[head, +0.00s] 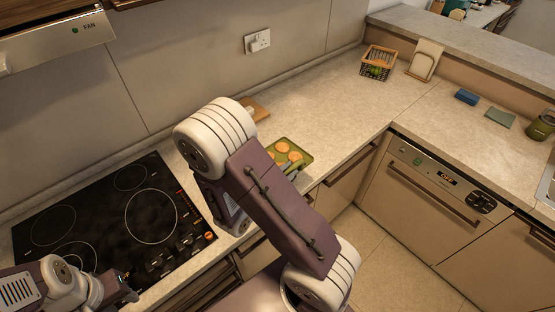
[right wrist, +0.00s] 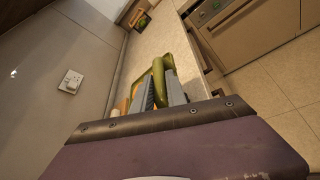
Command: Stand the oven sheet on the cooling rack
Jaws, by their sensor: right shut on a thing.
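The oven sheet (head: 304,157) is a green tray with several round golden-brown pieces on it, beside my right arm in the head view. Its green rim (right wrist: 158,75) shows between the fingers in the right wrist view. My right gripper (head: 291,167) is shut on the sheet's near edge; its fingers (right wrist: 160,92) show in the wrist view. I cannot tell whether the sheet touches the counter. My left gripper (head: 125,291) is low at the left by the hob, and its jaw opening is unclear. I cannot make out the cooling rack; my right arm hides part of the counter.
A black hob (head: 110,222) fills the left counter. A wooden board (head: 257,110) lies behind my right arm. A wire basket (head: 378,63) and a holder with a pale board (head: 425,60) stand in the far corner. The counter (head: 325,100) between is clear.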

